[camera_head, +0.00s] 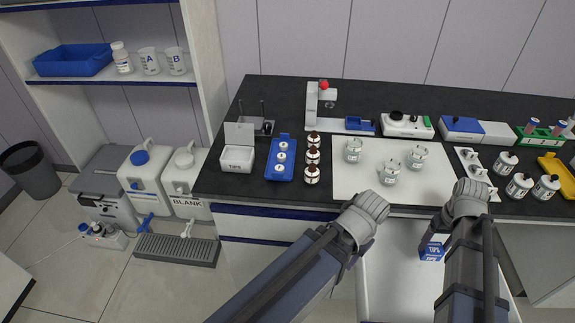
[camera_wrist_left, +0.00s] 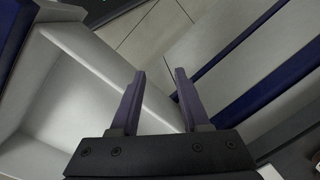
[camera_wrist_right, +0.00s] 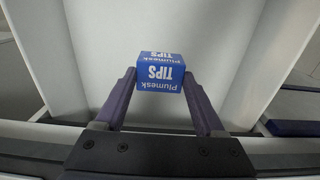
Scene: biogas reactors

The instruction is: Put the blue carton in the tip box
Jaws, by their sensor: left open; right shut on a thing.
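The blue carton (camera_head: 432,250), marked TIPS, is over or inside the open white drawer (camera_head: 385,285) in the head view; its exact height is unclear. My right gripper (camera_wrist_right: 159,74) is shut on the carton (camera_wrist_right: 160,84), with one finger on each side. In the head view my right forearm hides part of this grip. The white tip box (camera_head: 237,158) stands on the left end of the black bench with its lid raised. My left gripper (camera_wrist_left: 157,73) is open and empty; its wrist is above the drawer's left side and hides its fingers in the head view.
Brown bottles (camera_head: 312,157), a blue tray (camera_head: 281,158) with white-topped items, and a white mat (camera_head: 345,185) with glass jars lie right of the tip box. A white rack (camera_head: 477,172) and bottles stand further right. The open drawer juts out below the bench edge.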

